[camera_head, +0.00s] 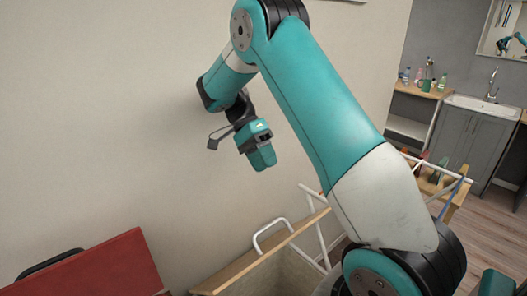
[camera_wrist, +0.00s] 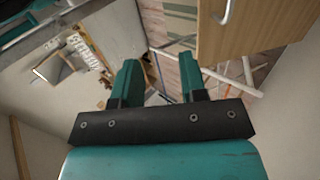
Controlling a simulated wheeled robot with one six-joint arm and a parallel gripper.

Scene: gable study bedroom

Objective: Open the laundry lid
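The laundry box shows at the bottom of the head view. Its wooden lid (camera_head: 235,268) carries a white bar handle (camera_head: 272,234), with a beige surface below the lid's edge. I cannot tell surely how far the lid stands open. In the wrist view the wooden panel (camera_wrist: 255,35) is at the top right, with part of the handle (camera_wrist: 226,14) cut by the top edge. My gripper (camera_head: 262,160) is in the air near the wall, above the lid and apart from it. Its two fingers (camera_wrist: 160,85) are spread with nothing between them.
A red panel (camera_head: 95,270) with a black handle stands at the lower left. White rack bars (camera_head: 315,225) stand just right of the lid. A wooden rack with coloured items (camera_head: 435,180) and a sink cabinet (camera_head: 470,140) are farther right. Bare wall (camera_head: 120,100) lies behind my gripper.

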